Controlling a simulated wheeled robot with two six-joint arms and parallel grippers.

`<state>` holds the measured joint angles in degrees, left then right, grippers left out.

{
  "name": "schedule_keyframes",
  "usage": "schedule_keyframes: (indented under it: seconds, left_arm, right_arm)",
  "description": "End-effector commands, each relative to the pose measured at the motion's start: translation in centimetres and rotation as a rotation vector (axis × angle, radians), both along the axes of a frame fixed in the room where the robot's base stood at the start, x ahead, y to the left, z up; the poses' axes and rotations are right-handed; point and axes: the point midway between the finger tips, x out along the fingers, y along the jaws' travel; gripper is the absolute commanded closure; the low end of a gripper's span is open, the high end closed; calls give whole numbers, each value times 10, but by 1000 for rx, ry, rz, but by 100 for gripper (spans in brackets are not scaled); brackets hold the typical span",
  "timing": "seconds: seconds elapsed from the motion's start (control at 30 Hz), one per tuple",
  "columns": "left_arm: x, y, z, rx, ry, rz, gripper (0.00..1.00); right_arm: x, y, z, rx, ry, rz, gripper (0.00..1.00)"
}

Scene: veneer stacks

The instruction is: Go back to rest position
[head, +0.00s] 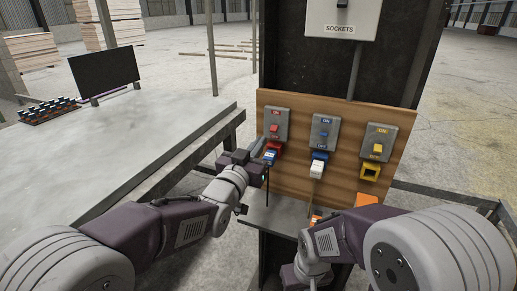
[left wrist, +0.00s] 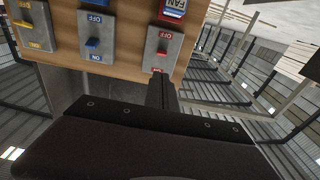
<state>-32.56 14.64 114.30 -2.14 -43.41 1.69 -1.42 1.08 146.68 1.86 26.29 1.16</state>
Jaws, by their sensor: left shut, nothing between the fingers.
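My left gripper (head: 262,150) is at the left edge of the wooden board, by the red switch box (head: 277,122). In the left wrist view its fingers (left wrist: 161,88) are shut with nothing between them, and their tips overlap the lower part of that box. I cannot tell whether they touch it. My right arm comes in from the right and bends down in front of the board. Its gripper is hidden.
A blue switch box (head: 324,130) and a yellow one (head: 380,138) stand beside the red one. A white plug (head: 317,169) is in the blue socket; the yellow socket (head: 370,172) looks empty. A grey table (head: 120,135) with a dark monitor (head: 106,69) stands left.

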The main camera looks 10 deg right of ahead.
Motion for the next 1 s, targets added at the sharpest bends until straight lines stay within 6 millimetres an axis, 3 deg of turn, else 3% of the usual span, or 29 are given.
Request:
schedule_keyframes:
  seconds: [0.4, 0.47, 0.57, 0.6, 0.67, 0.7, 0.77, 0.8, 0.87, 0.9, 1.0]
  left_arm:
    - [1, 9, 3, 0, 0, 14, 100]
    - [11, 27, 13, -5, -7, 51, 100]
    - [32, 96, 33, -4, -4, 180, 100]
    - [36, 132, 24, 19, 49, 249, 100]
    - [34, 180, -9, 71, 181, 338, 100]
    - [26, 207, -36, 105, 285, 386, 100]
    - [5, 242, -77, 152, 451, 448, 100]
    - [-14, 261, -104, 182, 566, 481, 100]
    - [-50, 282, -145, 224, 744, 514, 100]
    - [-76, 292, -169, 250, 862, 528, 100]
    - [-144, 301, -217, 313, 1126, 527, 100]
  right_arm:
    - [0, 0, 2, 0, 0, 0, 64]
    - [0, 0, 8, 0, 0, 0, 64]
    - [0, 0, 24, 0, 0, 0, 64]
    - [0, 0, 31, 0, 0, 0, 64]
    - [0, 0, 38, 0, 0, 0, 64]
    - [0, 0, 41, 0, 0, 0, 64]
    - [0, 0, 46, 0, 0, 0, 64]
    - [0, 0, 49, 0, 0, 0, 64]
    - [0, 0, 51, 0, 0, 0, 64]
    - [0, 0, 53, 0, 0, 0, 64]
    - [0, 0, 52, 0, 0, 0, 64]
